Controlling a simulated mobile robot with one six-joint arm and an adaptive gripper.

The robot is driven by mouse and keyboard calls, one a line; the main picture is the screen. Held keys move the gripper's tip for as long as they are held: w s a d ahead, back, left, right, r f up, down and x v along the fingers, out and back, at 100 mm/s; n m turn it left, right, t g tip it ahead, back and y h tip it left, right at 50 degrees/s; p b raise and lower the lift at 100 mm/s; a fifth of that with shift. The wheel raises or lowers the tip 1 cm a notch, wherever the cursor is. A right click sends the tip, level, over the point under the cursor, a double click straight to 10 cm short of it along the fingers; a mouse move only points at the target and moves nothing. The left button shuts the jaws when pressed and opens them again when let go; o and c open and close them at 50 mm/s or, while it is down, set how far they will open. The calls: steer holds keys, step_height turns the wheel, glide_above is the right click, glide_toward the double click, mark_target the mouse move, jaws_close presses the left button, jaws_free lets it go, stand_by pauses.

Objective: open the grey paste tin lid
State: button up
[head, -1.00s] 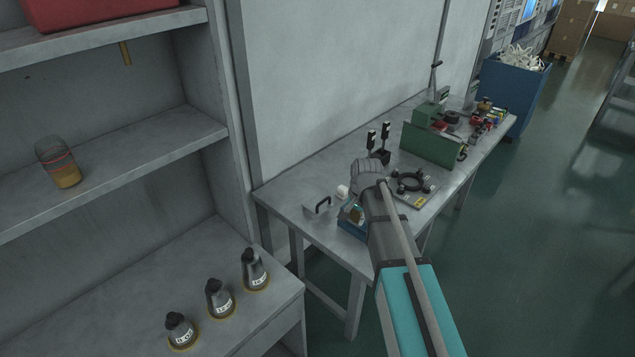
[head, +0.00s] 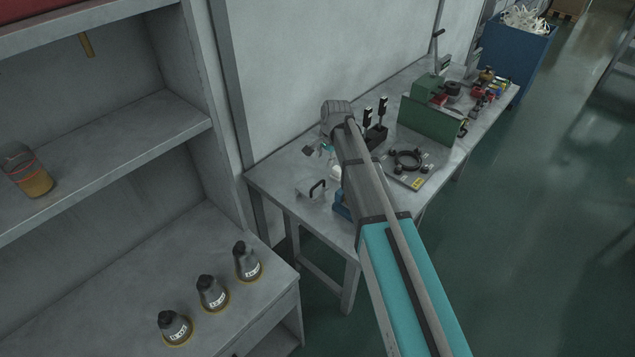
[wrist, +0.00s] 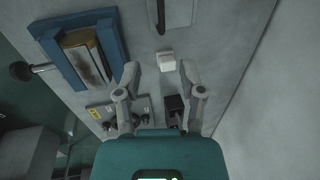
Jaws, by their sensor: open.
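My gripper (wrist: 160,72) is open in the wrist view, its two fingers spread with nothing held between them. A small pale block-shaped item (wrist: 166,61) stands on the bench just past the fingertips, roughly centred in the gap; I cannot tell the height between them. It also shows in the head view (head: 335,172), partly behind my arm. I cannot identify a grey paste tin or its lid for certain. In the head view my gripper (head: 311,150) is small and partly hidden by my arm, above the bench near the wall.
A blue fixture (wrist: 54,68) holding a metal and brown part lies left of the pale item. A plate with a black handle (head: 311,192) lies near the bench's front left. A plate with a black ring (head: 407,160) and a green machine (head: 430,128) stand further right.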

mark_target(317, 185)
steer(key=shift+a+f, duration=0.15)
steer(key=f+b, duration=0.4)
steer(key=w+a+f+b, duration=0.1)
steer(key=f+b, duration=0.3)
steer(key=b, duration=0.1)
steer(key=a+f+b, duration=0.1)
steer(key=f+b, duration=0.3)
steer(key=f, duration=0.1)
steer(key=shift+w, duration=0.25)
stand_by(0.4)
steer(key=shift+f, duration=0.1)
